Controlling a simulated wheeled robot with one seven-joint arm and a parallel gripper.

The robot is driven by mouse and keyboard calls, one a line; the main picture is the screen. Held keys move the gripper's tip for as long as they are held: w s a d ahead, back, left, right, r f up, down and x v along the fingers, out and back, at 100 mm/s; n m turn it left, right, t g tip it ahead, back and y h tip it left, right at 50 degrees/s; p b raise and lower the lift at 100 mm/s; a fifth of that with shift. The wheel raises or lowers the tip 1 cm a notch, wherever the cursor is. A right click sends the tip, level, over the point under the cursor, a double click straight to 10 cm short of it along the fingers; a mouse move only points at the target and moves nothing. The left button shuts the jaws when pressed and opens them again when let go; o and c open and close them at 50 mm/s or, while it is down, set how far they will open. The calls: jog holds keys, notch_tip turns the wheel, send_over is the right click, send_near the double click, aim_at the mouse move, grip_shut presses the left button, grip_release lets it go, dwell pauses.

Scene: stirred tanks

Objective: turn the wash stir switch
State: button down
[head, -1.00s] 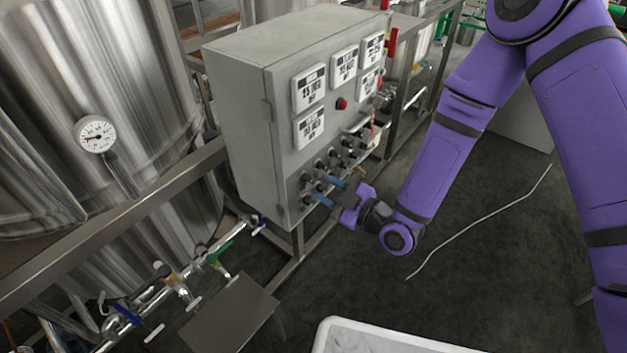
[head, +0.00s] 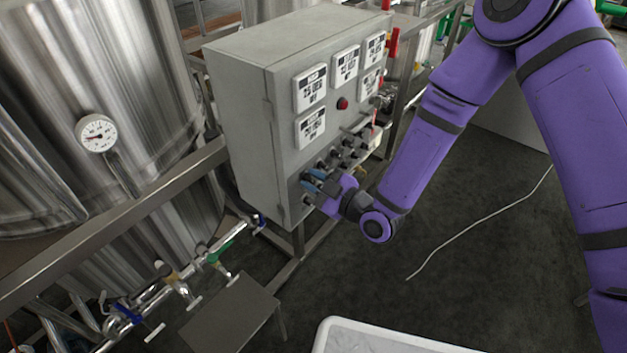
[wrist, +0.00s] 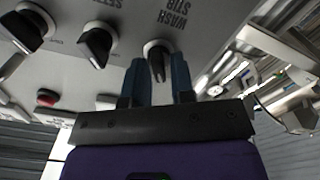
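The wash stir switch (wrist: 157,53) is a black knob on the grey control cabinet (head: 245,125), with its label upside down above it in the wrist view. My gripper (wrist: 158,75) has its two blue fingers on either side of this knob, with gaps visible between them and the knob. The gripper is open. In the head view my gripper (head: 312,181) is at the lower-left knobs of the panel, and its fingers hide the switch there.
Two other black knobs (wrist: 97,46) (wrist: 28,28) sit beside the switch in the wrist view. A red button (head: 342,103) and several displays (head: 311,88) are higher on the panel. A steel tank (head: 90,90) stands left. The floor (head: 470,220) right of the cabinet is mostly clear.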

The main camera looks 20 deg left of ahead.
jog(key=shift+m, duration=0.4)
jog(key=m, duration=1.1)
jog(key=shift+w+d, duration=0.15)
jog(key=shift+w, duration=0.15)
jog(key=shift+m, duration=0.3)
jog(key=c, duration=1.2)
grip_release()
jog(key=v, duration=1)
jog(key=shift+s+d, duration=0.15)
jog(key=shift+d, duration=0.2)
jog(key=shift+f, duration=0.1)
